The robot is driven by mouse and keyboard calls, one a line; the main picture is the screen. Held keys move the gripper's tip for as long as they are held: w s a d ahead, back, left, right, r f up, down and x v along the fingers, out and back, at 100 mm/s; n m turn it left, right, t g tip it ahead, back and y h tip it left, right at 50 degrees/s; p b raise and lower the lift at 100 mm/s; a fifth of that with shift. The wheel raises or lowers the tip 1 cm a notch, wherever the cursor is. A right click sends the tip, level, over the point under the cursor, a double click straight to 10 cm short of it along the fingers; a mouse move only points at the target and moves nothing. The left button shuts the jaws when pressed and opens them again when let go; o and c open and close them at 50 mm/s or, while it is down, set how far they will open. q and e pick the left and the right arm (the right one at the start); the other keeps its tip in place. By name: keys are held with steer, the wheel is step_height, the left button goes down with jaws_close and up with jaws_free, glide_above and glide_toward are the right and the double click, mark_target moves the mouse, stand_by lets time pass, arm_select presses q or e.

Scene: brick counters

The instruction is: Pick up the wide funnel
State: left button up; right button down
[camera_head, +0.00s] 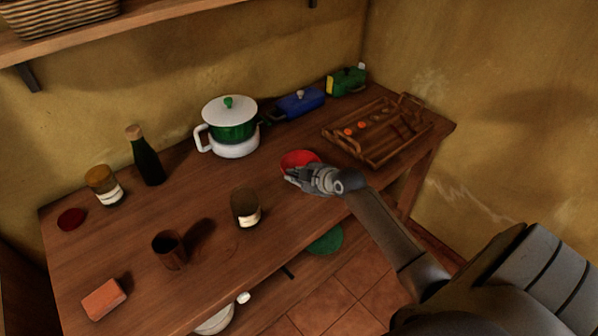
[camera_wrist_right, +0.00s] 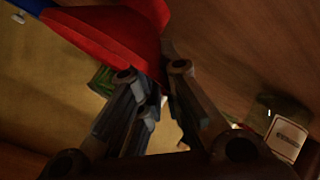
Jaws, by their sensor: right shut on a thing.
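The wide funnel (camera_head: 299,159) is red and sits low over the wooden counter, between the white-and-green pot and the wooden tray. My right gripper (camera_head: 296,176) is at its near side and shut on it. In the right wrist view the red funnel (camera_wrist_right: 105,40) fills the top left, and the fingers (camera_wrist_right: 160,85) close on its edge. The gripper hides part of the funnel in the head view. I cannot tell whether the funnel touches the counter. My left gripper is not in view.
A pot (camera_head: 232,130) stands behind left of the funnel. A wooden tray (camera_head: 372,160) lies to its right. A jar (camera_head: 245,207), a brown cup (camera_head: 169,250), a dark bottle (camera_head: 147,158) and a brick-like block (camera_head: 104,299) stand further left. A shelf (camera_head: 130,22) hangs above.

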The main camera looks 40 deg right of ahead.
steer(key=shift+r, duration=0.4)
step_height(320, 180, up, 2)
steer(key=shift+s+r+b, duration=0.1)
steer(key=shift+r+b, duration=0.15)
steer(key=shift+b, duration=0.45)
steer(key=a+b+v, duration=0.2)
steer(key=v, duration=1.4)
steer(key=shift+s+a+r, duration=0.2)
steer(key=shift+s+r, duration=0.1)
steer(key=shift+r, duration=0.1)
steer(key=shift+w, duration=0.1)
